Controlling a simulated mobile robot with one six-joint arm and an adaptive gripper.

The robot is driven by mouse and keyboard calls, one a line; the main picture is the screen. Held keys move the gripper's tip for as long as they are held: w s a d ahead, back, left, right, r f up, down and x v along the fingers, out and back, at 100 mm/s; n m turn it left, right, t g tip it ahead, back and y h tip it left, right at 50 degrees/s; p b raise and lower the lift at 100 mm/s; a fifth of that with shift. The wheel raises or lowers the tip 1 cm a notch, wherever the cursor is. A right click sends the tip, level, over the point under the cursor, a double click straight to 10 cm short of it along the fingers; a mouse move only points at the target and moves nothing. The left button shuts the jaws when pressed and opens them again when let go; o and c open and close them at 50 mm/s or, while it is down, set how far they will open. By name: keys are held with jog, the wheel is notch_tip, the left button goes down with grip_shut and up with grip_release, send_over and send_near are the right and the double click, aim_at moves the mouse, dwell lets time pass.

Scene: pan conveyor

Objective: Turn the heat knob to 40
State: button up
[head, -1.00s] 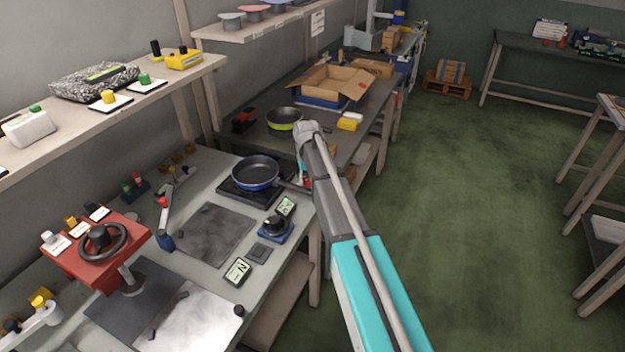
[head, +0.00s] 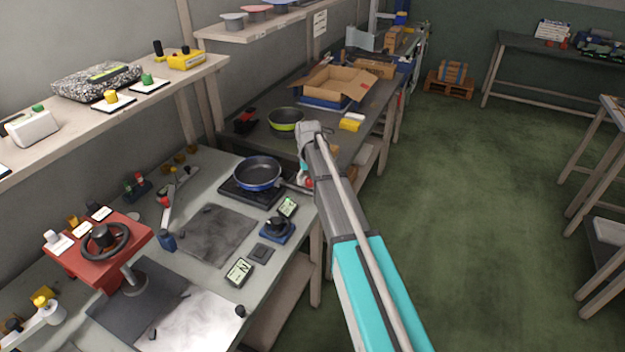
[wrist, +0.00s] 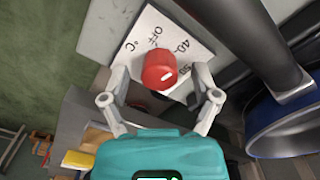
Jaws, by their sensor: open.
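The red heat knob (wrist: 158,70) sits on a white dial plate (wrist: 143,28) in the wrist view. The dial reads OFF, 40, 50 and °C; other marks are covered. A short white mark shows on the knob's face, on the side away from OFF. My gripper (wrist: 161,77) is open, one finger on each side of the knob, with gaps visible; contact cannot be told. In the head view a bit of red, probably the knob (head: 309,183), shows beside the frying pan's handle, largely hidden by my arm.
A blue-rimmed frying pan (head: 257,172) stands on a dark hob (head: 240,195) beside the knob; its handle (wrist: 268,45) runs close to my right finger. A black knob on a blue base (head: 277,229) is nearer on the bench. Green floor (head: 480,220) is clear at right.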

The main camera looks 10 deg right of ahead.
aim_at(309, 179)
notch_tip(309, 179, up, 14)
jog(key=n+p, duration=0.1)
jog(key=p, duration=1.2)
jog(key=shift+p, duration=0.3)
jog(key=shift+f, duration=0.35)
notch_tip(309, 179, down, 13)
jog(key=b, duration=1.4)
jog(key=shift+f, duration=0.2)
jog(key=shift+c, duration=0.2)
grip_shut()
